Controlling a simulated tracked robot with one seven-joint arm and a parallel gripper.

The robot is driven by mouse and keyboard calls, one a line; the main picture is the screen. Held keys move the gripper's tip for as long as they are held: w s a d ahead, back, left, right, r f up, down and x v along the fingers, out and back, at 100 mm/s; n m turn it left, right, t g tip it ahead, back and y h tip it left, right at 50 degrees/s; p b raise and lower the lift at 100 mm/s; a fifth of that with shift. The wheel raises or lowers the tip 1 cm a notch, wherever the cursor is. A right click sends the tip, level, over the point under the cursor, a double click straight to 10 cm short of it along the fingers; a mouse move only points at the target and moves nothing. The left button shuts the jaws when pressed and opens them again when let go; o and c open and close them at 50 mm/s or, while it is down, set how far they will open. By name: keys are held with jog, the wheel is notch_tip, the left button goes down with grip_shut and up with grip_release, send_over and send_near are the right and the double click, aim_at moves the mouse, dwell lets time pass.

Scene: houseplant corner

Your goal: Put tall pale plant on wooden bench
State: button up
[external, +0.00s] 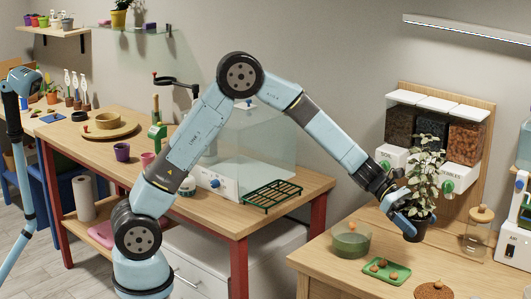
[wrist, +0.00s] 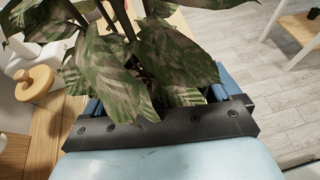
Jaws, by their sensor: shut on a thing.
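The tall pale plant (external: 426,165) has mottled pale green leaves and stands upright in a dark pot (external: 416,230). My gripper (external: 408,218) is shut on the plant's pot, at the right-hand wooden worktop (external: 320,262). I cannot tell whether the pot touches the worktop. In the wrist view the leaves (wrist: 165,62) cover the middle and hide the pot and most of the fingers. A low piece of furniture with a wooden top (wrist: 303,27) shows at that view's upper right; I cannot tell whether it is the wooden bench.
Dispensers (external: 432,130) stand behind the plant, with a lidded jar (external: 477,228) to its right. A glass bowl (external: 351,240), a green tray (external: 386,272) and a brown dish (external: 436,289) lie in front. The red-legged table (external: 310,184) carries a green rack (external: 271,193).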

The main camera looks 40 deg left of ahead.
jog(key=w+d+f, duration=0.8)
jog(key=w+f, duration=0.1)
jog(key=shift+w+d, duration=0.1)
jog(key=shift+d, duration=0.25)
jog(key=shift+w+d+f, duration=0.1)
jog(key=shift+w+f, duration=0.05)
jog(key=shift+f, duration=1.65)
jog(key=shift+f, duration=0.1)
jog(key=o, duration=0.8)
jog(key=shift+o, duration=0.2)
